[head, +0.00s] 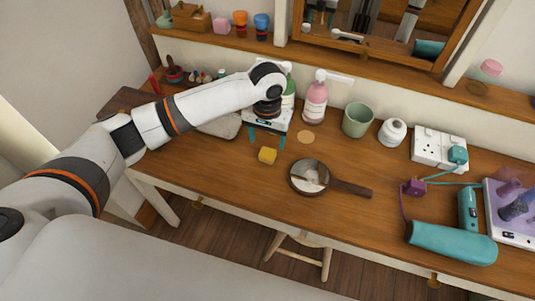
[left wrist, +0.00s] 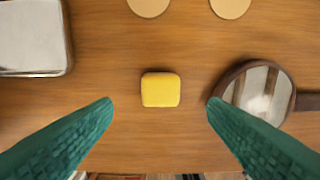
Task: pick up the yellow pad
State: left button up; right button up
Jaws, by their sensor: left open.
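The yellow pad (head: 267,155) is a small rounded block lying on the wooden dressing table (head: 235,175). In the left wrist view the yellow pad (left wrist: 160,89) lies flat near the middle, beyond and between the two fingertips. My left gripper (head: 268,140) is above the table just behind the pad in the head view, pointing down. Its two teal fingers are spread wide and empty in the left wrist view (left wrist: 160,104), with nothing between them touching the pad. My right gripper is not in view.
A round hand mirror (head: 350,187) lies right of the pad. A pale tray (head: 222,126) is to the left, and tan discs (head: 306,137) lie behind. A pink bottle (head: 315,103), green cup (head: 357,120) and white jar (head: 392,132) stand along the back. A teal hair dryer (head: 450,242) lies far right.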

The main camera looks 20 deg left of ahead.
aim_at(267, 152)
pick_arm(q)
jog(key=shift+f, duration=2.75)
jog(key=c, duration=1.1)
